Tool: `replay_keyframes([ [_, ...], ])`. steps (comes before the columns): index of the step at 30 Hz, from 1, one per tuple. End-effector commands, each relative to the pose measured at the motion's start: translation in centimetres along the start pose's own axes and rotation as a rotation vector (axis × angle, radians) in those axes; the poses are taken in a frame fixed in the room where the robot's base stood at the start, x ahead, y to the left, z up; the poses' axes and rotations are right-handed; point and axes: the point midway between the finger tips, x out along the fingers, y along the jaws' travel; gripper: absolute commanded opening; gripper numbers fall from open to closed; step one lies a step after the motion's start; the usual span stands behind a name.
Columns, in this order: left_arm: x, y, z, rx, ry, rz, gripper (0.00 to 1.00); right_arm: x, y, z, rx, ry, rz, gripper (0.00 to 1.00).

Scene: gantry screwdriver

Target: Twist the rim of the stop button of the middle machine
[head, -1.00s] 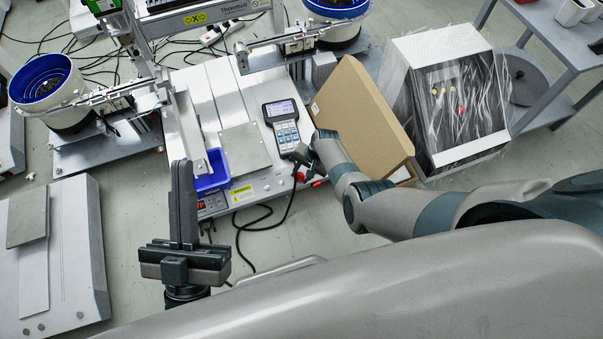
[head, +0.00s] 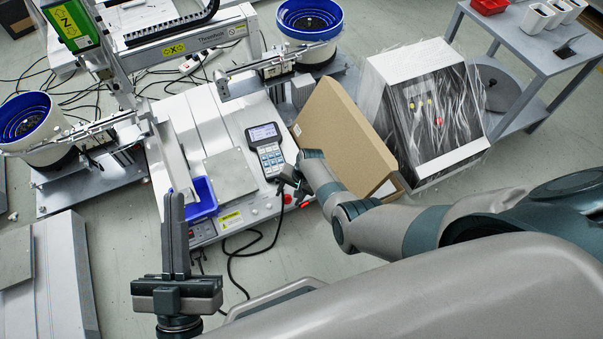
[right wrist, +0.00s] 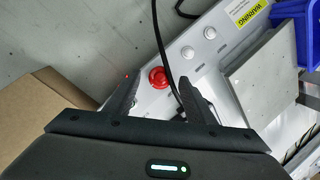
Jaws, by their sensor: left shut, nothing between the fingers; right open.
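The middle machine (head: 154,140) is a white gantry bench with a grey plate (head: 230,174) and a keypad unit on top. Its red stop button (head: 287,199) is at the front right corner; in the right wrist view the button (right wrist: 158,77) shows as a round red cap with its rim. My right gripper (head: 284,187) is just behind the button. In the right wrist view its two fingers (right wrist: 157,82) are apart, one on each side of the button in the picture, with nothing held. Contact cannot be told. My left gripper (head: 175,198) is shut, empty and pointing up in front of the machine.
A keypad unit (head: 268,149) and a blue bin (head: 202,197) sit on the machine. A brown cardboard panel (head: 340,130) leans right of it, beside a wrapped box (head: 415,62). A black cable (right wrist: 163,35) runs past the button.

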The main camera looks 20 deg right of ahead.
Motion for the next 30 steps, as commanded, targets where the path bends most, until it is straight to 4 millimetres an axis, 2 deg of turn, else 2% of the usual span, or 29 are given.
replay_keyframes([
  [17,-1.4,-1.7,7.6,-0.02,-0.446,-0.033,0.0,-4.0,-0.1,0.0,0.0,0.001,0.0,0.49],
  [30,-5.1,-3.3,12.4,-0.043,-0.782,-0.068,0.0,-7.1,-0.1,0.0,0.0,0.001,0.0,0.49],
])
